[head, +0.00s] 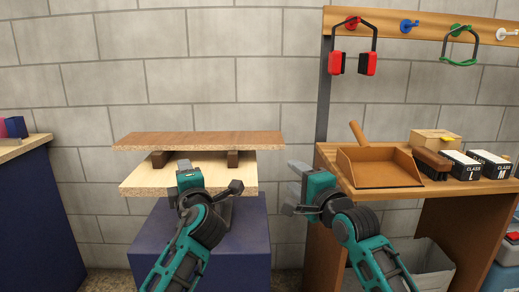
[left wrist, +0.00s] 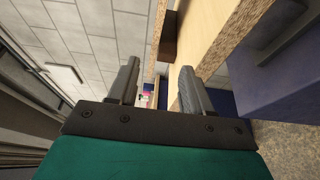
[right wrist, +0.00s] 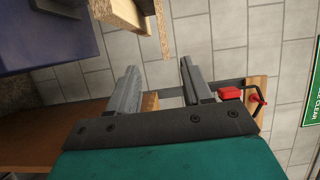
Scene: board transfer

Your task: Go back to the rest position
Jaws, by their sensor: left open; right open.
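My left gripper (head: 210,177) is open and empty, in front of the near edge of the boards in the head view; its two spread fingers show in the left wrist view (left wrist: 158,88). My right gripper (head: 294,188) is open and empty, between the board stack and the wooden bench. Its fingers stand apart in the right wrist view (right wrist: 160,85). A brown upper board (head: 200,141) lies level on dark spacer blocks (head: 233,159). Below them is a pale lower board (head: 145,180) on a dark blue stand (head: 250,235). My left gripper hides part of the lower board and stand.
The wooden bench (head: 330,158) at right holds a tan dustpan-like tray (head: 376,168), a brush (head: 432,160) and labelled boxes (head: 459,165). Red ear defenders (head: 368,64) hang above it. A dark blue cabinet (head: 35,220) stands at far left.

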